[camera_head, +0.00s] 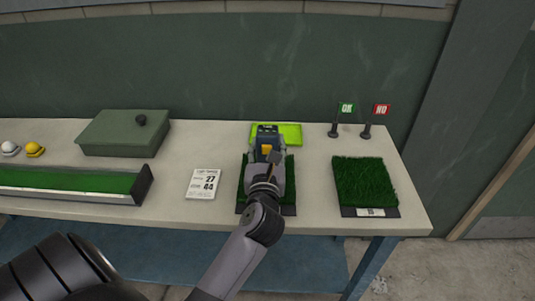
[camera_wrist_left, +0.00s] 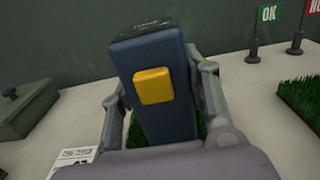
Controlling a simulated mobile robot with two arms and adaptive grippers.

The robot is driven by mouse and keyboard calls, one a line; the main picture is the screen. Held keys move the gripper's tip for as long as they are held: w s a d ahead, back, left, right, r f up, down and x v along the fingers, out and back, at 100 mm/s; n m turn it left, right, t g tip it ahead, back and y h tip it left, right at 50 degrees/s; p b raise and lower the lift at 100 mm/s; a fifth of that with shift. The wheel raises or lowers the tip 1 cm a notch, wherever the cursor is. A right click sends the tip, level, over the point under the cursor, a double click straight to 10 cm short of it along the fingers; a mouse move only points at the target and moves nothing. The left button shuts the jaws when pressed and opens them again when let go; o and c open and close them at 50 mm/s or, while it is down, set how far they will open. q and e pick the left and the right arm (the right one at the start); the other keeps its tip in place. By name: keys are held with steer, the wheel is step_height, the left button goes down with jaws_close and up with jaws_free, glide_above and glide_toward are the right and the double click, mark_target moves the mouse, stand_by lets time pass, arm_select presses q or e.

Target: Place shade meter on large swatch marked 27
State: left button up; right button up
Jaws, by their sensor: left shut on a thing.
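The shade meter (camera_head: 267,133) is a dark blue block with a yellow patch. My left gripper (camera_head: 266,160) is shut on it and holds it over the middle turf swatch (camera_head: 287,192). In the left wrist view the meter (camera_wrist_left: 179,120) stands between both fingers, tilted a little. The middle swatch's label is hidden by my arm, and I cannot tell whether the meter touches the turf. A second turf swatch (camera_head: 364,183) lies at the right; its label is too small to read. My right gripper is not in view.
A bright green tray (camera_head: 291,130) lies behind the meter. OK flag (camera_head: 346,108) and NO flag (camera_head: 381,111) stand at the back right.

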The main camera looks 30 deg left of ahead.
arm_select(q)
steer(key=shift+f, duration=0.95)
steer(key=o, duration=1.4)
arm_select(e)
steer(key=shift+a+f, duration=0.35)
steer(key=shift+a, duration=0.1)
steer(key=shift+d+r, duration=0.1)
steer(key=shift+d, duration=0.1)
